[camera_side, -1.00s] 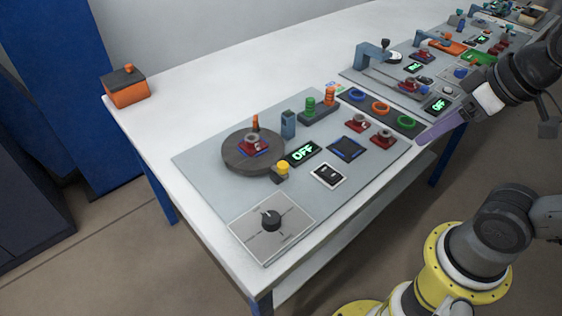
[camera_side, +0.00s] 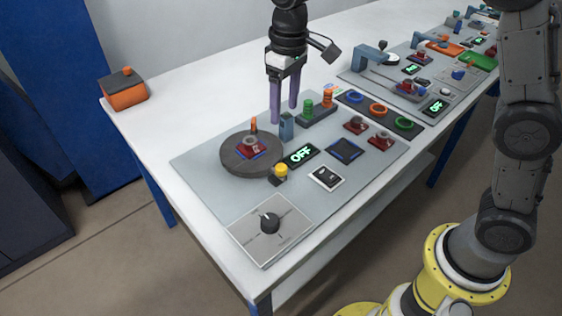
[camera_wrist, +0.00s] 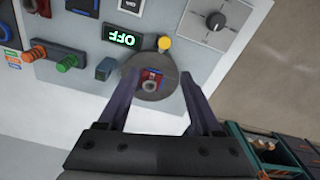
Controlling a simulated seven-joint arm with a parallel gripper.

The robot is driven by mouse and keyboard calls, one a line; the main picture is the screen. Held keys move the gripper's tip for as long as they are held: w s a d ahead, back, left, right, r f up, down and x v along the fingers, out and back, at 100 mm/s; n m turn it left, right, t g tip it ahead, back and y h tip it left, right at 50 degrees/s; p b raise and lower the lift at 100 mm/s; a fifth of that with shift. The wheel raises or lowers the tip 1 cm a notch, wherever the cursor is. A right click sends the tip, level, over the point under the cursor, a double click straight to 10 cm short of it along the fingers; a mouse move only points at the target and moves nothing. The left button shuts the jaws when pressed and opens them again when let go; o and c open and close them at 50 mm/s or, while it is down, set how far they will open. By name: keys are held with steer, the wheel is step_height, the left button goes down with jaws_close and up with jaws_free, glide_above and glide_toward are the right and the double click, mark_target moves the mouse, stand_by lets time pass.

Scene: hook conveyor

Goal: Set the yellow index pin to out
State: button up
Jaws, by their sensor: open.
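The yellow index pin (camera_side: 281,170) stands on a small dark block at the front right edge of the round grey turntable (camera_side: 234,160). In the wrist view the yellow pin (camera_wrist: 164,43) shows just beyond the turntable (camera_wrist: 160,88). A red part with a grey ring (camera_side: 251,146) sits on the turntable. My gripper (camera_side: 284,114) is open and empty, pointing down above the back of the panel, behind the yellow pin. In the wrist view its two fingers (camera_wrist: 156,92) straddle the view of the turntable.
A blue-grey post (camera_side: 287,126) and an orange peg (camera_side: 254,124) stand near the fingers. A display reading OFF (camera_side: 301,155) lies right of the pin. A dial (camera_side: 269,222) is at the front. An orange box (camera_side: 125,90) sits at the table's far left corner.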

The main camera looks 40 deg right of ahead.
mark_target(281, 167)
steer(key=shift+g, duration=0.3)
steer(key=f, duration=1.1)
steer(key=a+f, duration=0.1)
steer(key=f, duration=0.4)
steer(key=shift+f, duration=0.15)
jaws_close()
stand_by(0.6)
